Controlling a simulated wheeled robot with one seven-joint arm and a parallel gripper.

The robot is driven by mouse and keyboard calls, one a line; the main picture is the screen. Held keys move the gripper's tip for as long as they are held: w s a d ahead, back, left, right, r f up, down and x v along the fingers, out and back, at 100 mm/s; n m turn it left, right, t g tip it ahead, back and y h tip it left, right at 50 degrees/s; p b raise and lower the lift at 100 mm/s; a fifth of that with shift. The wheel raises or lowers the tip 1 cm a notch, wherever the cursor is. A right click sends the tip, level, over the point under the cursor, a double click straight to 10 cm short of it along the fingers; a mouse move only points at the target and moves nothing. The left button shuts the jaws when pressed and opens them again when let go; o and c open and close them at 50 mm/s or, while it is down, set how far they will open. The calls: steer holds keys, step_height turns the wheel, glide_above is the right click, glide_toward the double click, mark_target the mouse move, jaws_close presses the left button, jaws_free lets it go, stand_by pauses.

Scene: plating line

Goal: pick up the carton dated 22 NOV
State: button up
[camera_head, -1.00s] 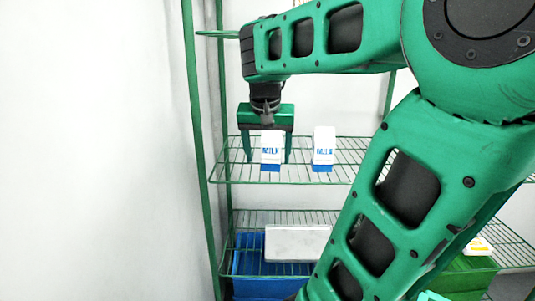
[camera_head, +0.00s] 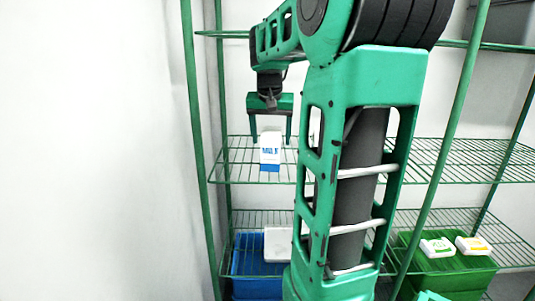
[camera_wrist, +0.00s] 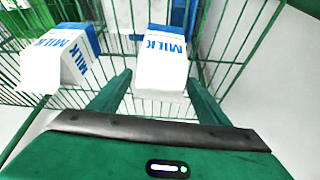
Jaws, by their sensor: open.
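A white milk carton with blue MILK lettering and a blue base (camera_head: 270,152) stands upright on the upper wire shelf. My gripper (camera_head: 271,141) is open above it, with one finger to each side of its upper part. The wrist view also shows this carton (camera_wrist: 161,62) between the open fingers of my gripper (camera_wrist: 160,86); nothing is gripped. A second milk carton (camera_wrist: 60,58) stands to the left in the wrist view; my arm hides it in the head view. No date is readable on either carton.
The green wire rack's upper shelf (camera_head: 455,163) is clear on the right. Below are a blue crate (camera_head: 258,268) with a white box (camera_head: 278,244), and a green crate (camera_head: 455,280) with two small white packs (camera_head: 473,245). A white wall is at left.

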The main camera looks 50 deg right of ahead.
steer(key=shift+d+f, duration=0.1)
steer(key=shift+f, duration=0.45)
steer(key=c, duration=1.6)
steer(key=shift+o, duration=0.2)
steer(key=shift+w+r, duration=0.1)
steer(key=shift+r, duration=0.05)
